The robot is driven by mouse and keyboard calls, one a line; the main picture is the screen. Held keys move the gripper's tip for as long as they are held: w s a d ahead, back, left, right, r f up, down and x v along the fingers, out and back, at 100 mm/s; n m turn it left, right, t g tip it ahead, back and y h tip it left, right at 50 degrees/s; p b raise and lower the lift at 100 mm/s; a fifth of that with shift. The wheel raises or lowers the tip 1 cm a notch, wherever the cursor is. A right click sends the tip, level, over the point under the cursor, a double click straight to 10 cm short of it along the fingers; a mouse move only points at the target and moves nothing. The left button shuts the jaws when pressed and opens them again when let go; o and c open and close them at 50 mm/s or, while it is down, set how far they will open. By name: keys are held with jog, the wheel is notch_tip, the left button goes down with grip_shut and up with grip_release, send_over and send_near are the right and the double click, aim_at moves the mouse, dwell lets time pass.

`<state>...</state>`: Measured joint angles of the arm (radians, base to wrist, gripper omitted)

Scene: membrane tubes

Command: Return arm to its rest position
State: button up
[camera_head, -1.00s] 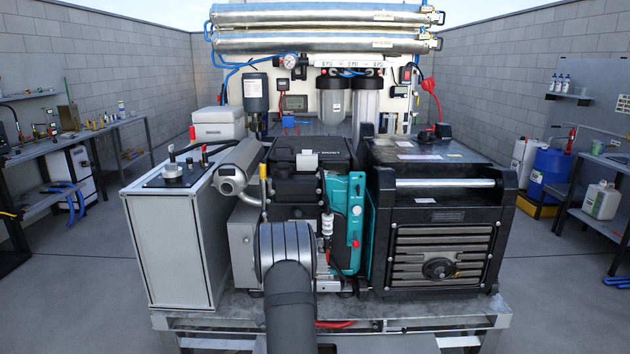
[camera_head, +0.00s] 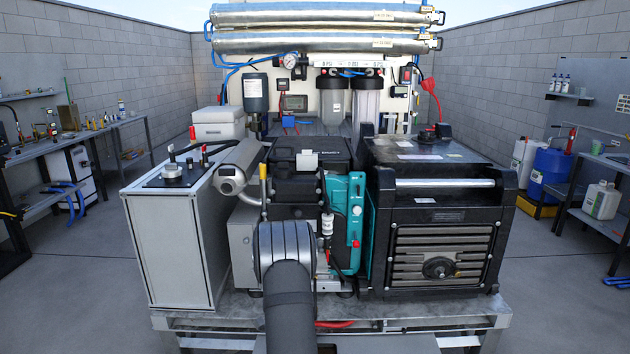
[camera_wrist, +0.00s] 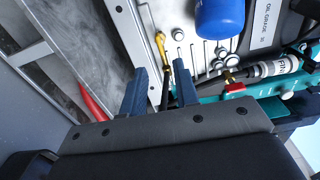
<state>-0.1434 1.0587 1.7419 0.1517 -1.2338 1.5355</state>
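My gripper (camera_wrist: 160,82) shows in the wrist view with its two blue-grey fingers apart and nothing between them. Two silver membrane tubes (camera_head: 320,16) (camera_head: 320,43) lie in the rack at the top, one above the other.
A black generator box (camera_head: 440,230) stands right of my arm and a grey cabinet (camera_head: 170,250) left. A teal panel (camera_head: 347,215) is close to the arm.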

jog(key=w, duration=0.8)
jog(key=shift+w, duration=0.45)
jog(key=n, duration=0.2)
jog(key=shift+s+n, duration=0.1)
jog(key=shift+n, duration=0.3)
jog(key=s+n, duration=0.8)
jog(key=s, duration=0.9)
jog(key=shift+s, duration=0.2)
